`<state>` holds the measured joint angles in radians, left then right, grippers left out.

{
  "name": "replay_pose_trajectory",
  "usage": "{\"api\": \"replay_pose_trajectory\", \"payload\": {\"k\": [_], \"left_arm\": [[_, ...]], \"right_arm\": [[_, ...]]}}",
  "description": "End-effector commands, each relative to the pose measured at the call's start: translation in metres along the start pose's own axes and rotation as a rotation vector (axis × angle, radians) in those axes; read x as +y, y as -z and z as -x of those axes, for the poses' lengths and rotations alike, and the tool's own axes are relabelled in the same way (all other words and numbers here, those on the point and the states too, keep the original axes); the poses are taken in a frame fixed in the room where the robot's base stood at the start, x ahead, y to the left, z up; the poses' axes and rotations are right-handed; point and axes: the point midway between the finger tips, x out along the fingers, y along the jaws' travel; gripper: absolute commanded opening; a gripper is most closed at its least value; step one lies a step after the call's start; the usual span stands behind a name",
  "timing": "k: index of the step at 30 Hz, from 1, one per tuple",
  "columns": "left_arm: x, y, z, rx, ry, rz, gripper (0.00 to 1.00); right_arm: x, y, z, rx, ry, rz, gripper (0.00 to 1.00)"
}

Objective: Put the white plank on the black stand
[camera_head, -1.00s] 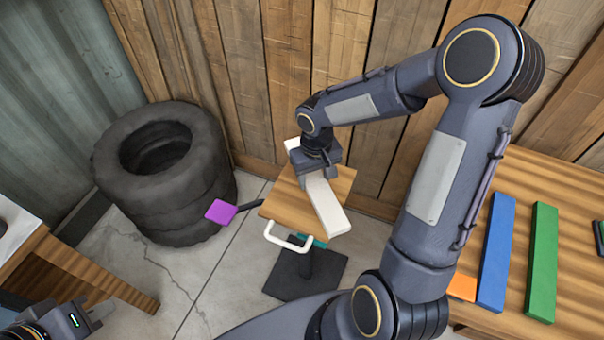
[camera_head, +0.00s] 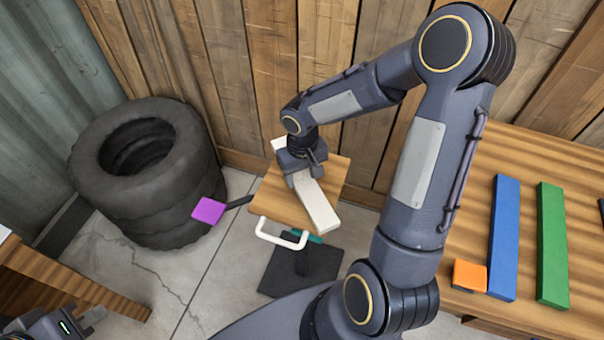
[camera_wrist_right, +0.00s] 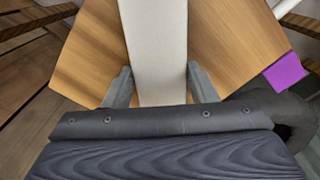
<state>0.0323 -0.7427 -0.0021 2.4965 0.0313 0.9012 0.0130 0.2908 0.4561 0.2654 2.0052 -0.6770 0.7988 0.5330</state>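The white plank (camera_head: 318,205) lies flat across the wooden top (camera_head: 270,205) of the stand, which has a black post and a black base plate (camera_head: 300,272). Its near end reaches the front right edge of the top. My right gripper (camera_head: 301,178) comes down over the plank toward its far part. In the right wrist view the plank (camera_wrist_right: 157,50) runs between the two fingers (camera_wrist_right: 161,85), one against each side. Whether the plank bears fully on the top is hard to tell. My left gripper (camera_head: 93,316) is low at the left, partly cut off, away from the stand.
A white handle (camera_head: 280,238) is at the stand's front; a purple square piece (camera_head: 209,210) sticks out to its left. Stacked tires (camera_head: 145,175) stand left. The right table (camera_head: 525,210) holds blue (camera_head: 504,240), green (camera_head: 552,245) and orange (camera_head: 469,275) pieces. A wooden wall stands behind.

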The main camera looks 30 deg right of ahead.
Motion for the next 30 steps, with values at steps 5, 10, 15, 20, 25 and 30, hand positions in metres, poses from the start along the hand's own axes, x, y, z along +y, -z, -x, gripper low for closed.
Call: {"api": "replay_pose_trajectory", "payload": {"k": [5, 10, 15, 20, 25, 30], "left_arm": [[0.0, 0.0, 0.0, 0.0, 0.0, 0.0, 0.0], [0.0, 0.0, 0.001, 0.0, 0.0, 0.0, 0.0], [0.002, 0.003, 0.005, 0.0, 0.0, 0.0, 0.0], [0.003, 0.004, 0.007, 0.0, 0.0, 0.0, 0.0], [0.005, 0.006, 0.012, 0.0, 0.0, 0.0, 0.0], [0.006, 0.007, 0.014, 0.0, 0.0, 0.0, 0.0]], "right_arm": [[0.0, 0.0, 0.001, 0.001, 0.0, 0.0, 0.71], [0.0, 0.0, 0.001, 0.001, 0.0, 0.0, 0.71], [0.0, 0.0, 0.007, 0.002, 0.0, 0.0, 0.71], [0.0, 0.002, 0.033, 0.007, -0.001, 0.0, 0.71], [0.0, 0.001, 0.071, 0.007, 0.0, 0.0, 0.71], [0.0, 0.001, 0.103, 0.005, 0.0, 0.0, 0.71]]}}
